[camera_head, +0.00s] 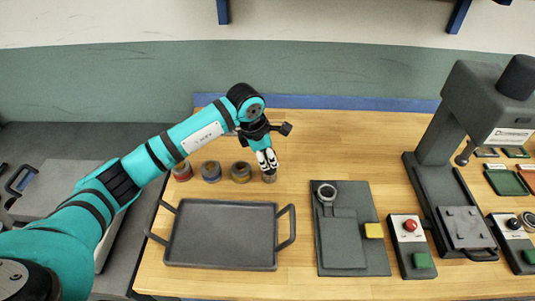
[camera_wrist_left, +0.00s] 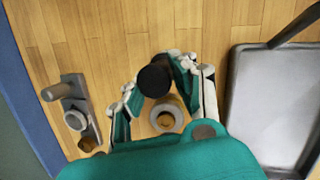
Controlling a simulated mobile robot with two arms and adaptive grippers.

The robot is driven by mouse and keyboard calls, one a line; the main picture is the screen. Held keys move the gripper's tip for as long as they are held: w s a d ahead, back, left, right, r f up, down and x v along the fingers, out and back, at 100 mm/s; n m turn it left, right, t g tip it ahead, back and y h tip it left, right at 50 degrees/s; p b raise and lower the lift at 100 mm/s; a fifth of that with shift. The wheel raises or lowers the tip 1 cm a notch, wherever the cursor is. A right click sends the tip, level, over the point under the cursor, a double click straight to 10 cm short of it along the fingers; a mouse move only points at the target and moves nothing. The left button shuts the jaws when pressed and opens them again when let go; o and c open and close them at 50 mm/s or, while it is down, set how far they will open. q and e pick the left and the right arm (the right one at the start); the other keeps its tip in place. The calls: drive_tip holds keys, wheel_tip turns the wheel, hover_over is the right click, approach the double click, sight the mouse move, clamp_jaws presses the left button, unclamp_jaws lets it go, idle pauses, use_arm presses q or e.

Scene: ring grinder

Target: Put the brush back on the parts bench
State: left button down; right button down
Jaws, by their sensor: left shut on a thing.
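My left gripper (camera_head: 267,163) reaches over the back of the wooden parts bench (camera_head: 335,145), fingers pointing down. It is shut on a dark round-ended thing, seen end-on in the left wrist view, which looks like the brush (camera_wrist_left: 154,80). The fingers hide most of it, and its bristles do not show. A small jar (camera_head: 269,177) is right below the fingertips. In the left wrist view a round pot rim with tan inside (camera_wrist_left: 166,122) shows between the fingers. I cannot tell whether the brush touches it. My right gripper is not in view.
Several small pots (camera_head: 211,172) stand in a row left of the gripper. A dark tray (camera_head: 222,258) lies in front of them. A grey board (camera_head: 350,262), a button box (camera_head: 408,246) and a press (camera_head: 437,150) stand to the right. The back middle of the bench is clear.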

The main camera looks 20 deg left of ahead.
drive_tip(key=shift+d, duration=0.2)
use_arm(q)
drive_tip(key=shift+f, duration=0.15)
drive_tip(key=c, duration=1.4)
unclamp_jaws()
drive_tip(key=o, duration=0.3)
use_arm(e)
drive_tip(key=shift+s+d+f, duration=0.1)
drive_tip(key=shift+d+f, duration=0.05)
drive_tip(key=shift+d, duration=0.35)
use_arm(q)
drive_tip(key=shift+o, duration=0.2)
drive_tip(key=shift+r, duration=0.2)
drive_tip(key=b+v, duration=0.2)
drive_tip(key=v, duration=1)
drive_tip(key=shift+b, duration=0.35)
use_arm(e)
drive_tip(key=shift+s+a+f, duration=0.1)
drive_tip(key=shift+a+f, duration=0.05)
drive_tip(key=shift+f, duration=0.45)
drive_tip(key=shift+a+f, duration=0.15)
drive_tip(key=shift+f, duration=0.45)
use_arm(q)
drive_tip(key=shift+d, duration=0.1)
